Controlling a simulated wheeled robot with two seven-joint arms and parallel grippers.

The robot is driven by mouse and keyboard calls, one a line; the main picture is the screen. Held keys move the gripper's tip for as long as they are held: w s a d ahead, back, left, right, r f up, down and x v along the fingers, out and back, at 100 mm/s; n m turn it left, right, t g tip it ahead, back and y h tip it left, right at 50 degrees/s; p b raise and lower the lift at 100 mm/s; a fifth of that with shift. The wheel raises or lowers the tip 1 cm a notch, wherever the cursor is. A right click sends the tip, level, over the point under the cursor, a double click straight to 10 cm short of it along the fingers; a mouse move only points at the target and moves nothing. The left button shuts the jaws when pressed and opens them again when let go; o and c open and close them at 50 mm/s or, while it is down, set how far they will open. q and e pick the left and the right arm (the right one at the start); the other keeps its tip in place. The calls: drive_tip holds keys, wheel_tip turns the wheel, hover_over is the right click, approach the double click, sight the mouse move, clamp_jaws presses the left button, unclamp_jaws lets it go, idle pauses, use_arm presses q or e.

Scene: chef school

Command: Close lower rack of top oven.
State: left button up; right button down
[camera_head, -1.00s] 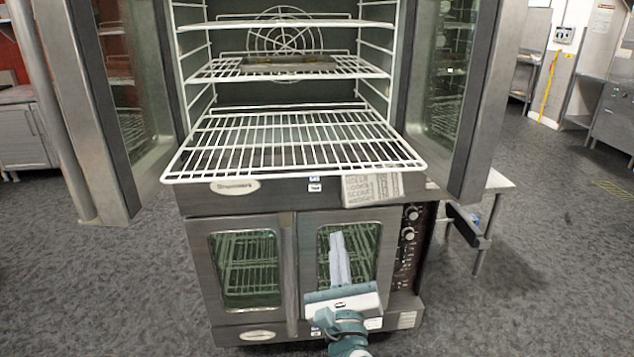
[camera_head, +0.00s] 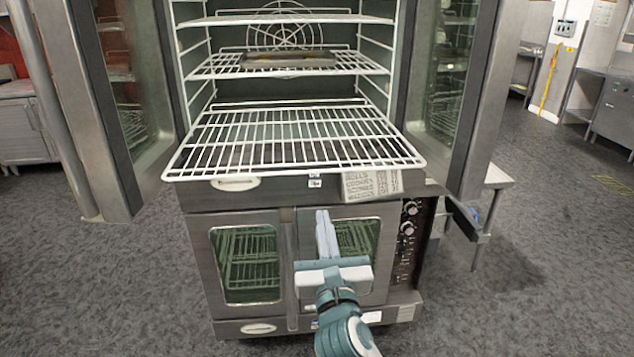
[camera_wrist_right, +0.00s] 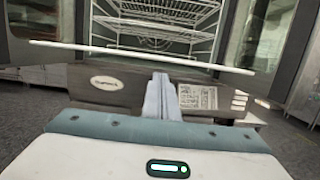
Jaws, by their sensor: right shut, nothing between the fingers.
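The lower rack (camera_head: 290,140) of the top oven is a white wire rack pulled far out past the oven front, level. It also shows in the right wrist view, where its front bar (camera_wrist_right: 140,56) runs across the picture. The top oven (camera_head: 290,92) stands with both doors open. My right gripper (camera_head: 322,213) is shut and empty, in front of the bottom oven's doors and below the rack's front edge, apart from it. Its fingers (camera_wrist_right: 162,78) point toward the oven front in the right wrist view. My left gripper is not in view.
The open left door (camera_head: 105,100) and right door (camera_head: 455,90) flank the rack. A higher rack holds a tray (camera_head: 288,60). The bottom oven (camera_head: 247,262) is shut, with knobs (camera_head: 408,229) at its right. A low table (camera_head: 495,180) stands to the right.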

drive_tip(key=w+r+p, duration=0.2)
drive_tip(key=w+p, duration=0.1)
drive_tip(key=w, duration=0.9)
drive_tip(key=shift+w+a+r, duration=0.15)
drive_tip(key=shift+a+r, duration=0.1)
